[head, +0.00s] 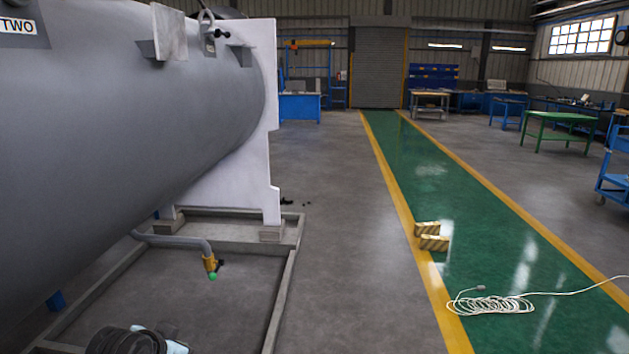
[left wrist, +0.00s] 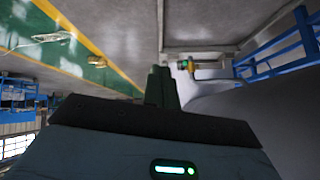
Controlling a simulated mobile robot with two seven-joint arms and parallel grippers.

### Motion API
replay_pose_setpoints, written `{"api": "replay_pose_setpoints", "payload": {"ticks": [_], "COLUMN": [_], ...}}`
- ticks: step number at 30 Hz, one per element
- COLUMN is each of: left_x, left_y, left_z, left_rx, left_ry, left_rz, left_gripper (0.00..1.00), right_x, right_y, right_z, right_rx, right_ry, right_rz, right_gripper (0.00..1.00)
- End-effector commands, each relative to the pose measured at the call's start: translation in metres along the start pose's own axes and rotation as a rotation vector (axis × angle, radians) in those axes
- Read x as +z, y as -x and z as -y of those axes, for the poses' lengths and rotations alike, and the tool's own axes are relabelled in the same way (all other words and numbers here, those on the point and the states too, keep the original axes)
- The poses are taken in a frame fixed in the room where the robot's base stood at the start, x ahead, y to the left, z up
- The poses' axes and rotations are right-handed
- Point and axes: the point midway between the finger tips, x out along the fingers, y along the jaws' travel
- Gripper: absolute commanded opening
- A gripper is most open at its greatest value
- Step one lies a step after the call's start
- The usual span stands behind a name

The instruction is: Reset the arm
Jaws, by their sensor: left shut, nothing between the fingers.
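My left gripper (left wrist: 161,85) shows in the left wrist view as a dark body with its fingers together, shut and empty. It points out over the floor, and nothing touches its fingertips that I can see. In the head view only a dark round part and a pale part of what looks like my arm show at the bottom left edge; its fingers are not visible there. My right gripper is in neither view. The large grey flanged shell (head: 120,110) fills the left of the head view.
A bent pipe with a brass, green-tipped valve (head: 210,263) sticks out low inside the grey floor frame (head: 285,290). A coiled white cable (head: 495,304) and yellow striped blocks (head: 432,242) lie on the green walkway (head: 480,230). Grey floor between frame and walkway is clear.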

Motion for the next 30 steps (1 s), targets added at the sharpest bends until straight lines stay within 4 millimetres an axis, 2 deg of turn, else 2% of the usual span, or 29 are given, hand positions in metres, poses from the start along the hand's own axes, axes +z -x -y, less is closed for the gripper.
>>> {"api": "replay_pose_setpoints", "payload": {"ticks": [1,8,12,15,21,29,30], "left_x": [0.029,0.138,0.198,0.235,0.285,0.327,0.325], "left_y": [0.000,0.020,0.046,0.069,0.111,0.158,0.148], "left_z": [-0.017,-0.075,-0.106,-0.124,-0.148,-0.167,-0.167], "left_rx": [0.017,0.067,0.092,0.107,0.122,0.131,0.128], "left_ry": [0.005,0.041,0.070,0.092,0.131,0.173,0.172], "left_rz": [0.040,0.195,0.290,0.355,0.454,0.555,0.528], "left_gripper": [0.00,0.00,0.00,0.00,0.00,0.00,0.00], "right_x": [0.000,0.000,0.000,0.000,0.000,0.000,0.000], "right_y": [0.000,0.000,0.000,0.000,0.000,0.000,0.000], "right_z": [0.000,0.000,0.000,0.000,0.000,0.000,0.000], "right_rx": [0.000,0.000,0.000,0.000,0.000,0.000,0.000], "right_ry": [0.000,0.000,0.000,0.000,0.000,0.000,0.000], "right_rz": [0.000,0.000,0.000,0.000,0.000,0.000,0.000], "right_gripper": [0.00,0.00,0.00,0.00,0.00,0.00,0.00]}}
